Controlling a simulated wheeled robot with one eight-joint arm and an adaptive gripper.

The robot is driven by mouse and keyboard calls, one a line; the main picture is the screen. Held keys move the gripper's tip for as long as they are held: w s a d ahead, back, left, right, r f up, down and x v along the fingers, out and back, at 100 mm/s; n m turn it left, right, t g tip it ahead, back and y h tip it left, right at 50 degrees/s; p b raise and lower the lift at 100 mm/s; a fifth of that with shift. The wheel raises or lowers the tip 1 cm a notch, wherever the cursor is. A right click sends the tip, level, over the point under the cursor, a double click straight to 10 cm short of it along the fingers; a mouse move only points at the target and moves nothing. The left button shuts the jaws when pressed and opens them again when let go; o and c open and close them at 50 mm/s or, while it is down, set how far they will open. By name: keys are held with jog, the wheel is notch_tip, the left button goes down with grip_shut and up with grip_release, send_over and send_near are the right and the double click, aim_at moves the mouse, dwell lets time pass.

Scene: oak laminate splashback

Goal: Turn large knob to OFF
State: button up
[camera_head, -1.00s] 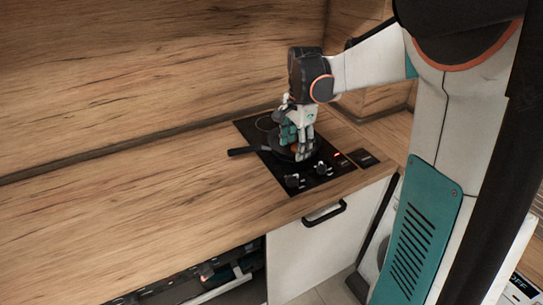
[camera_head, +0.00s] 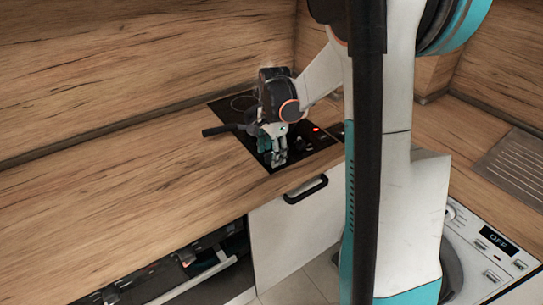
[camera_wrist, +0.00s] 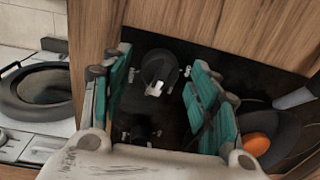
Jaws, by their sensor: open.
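A large dark round knob (camera_wrist: 158,66) with a pale pointer mark sits on the black hob (camera_wrist: 240,75). My gripper (camera_wrist: 160,84) is open, its teal fingers on either side of this knob in the wrist view. I cannot tell whether they touch it. A second dark knob (camera_wrist: 142,129) lies lower, close to the gripper's base. In the head view my gripper (camera_head: 278,158) points down at the hob's front edge and hides the knobs. A small red light (camera_head: 315,128) glows on the hob (camera_head: 302,143). The knob's setting is not readable.
A washing machine (camera_head: 490,255) with an "OFF" display stands right. The counter (camera_head: 130,185) left is clear.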

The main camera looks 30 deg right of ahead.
jog(key=shift+f, duration=0.35)
jog(key=c, duration=1.1)
jog(key=shift+o, duration=0.2)
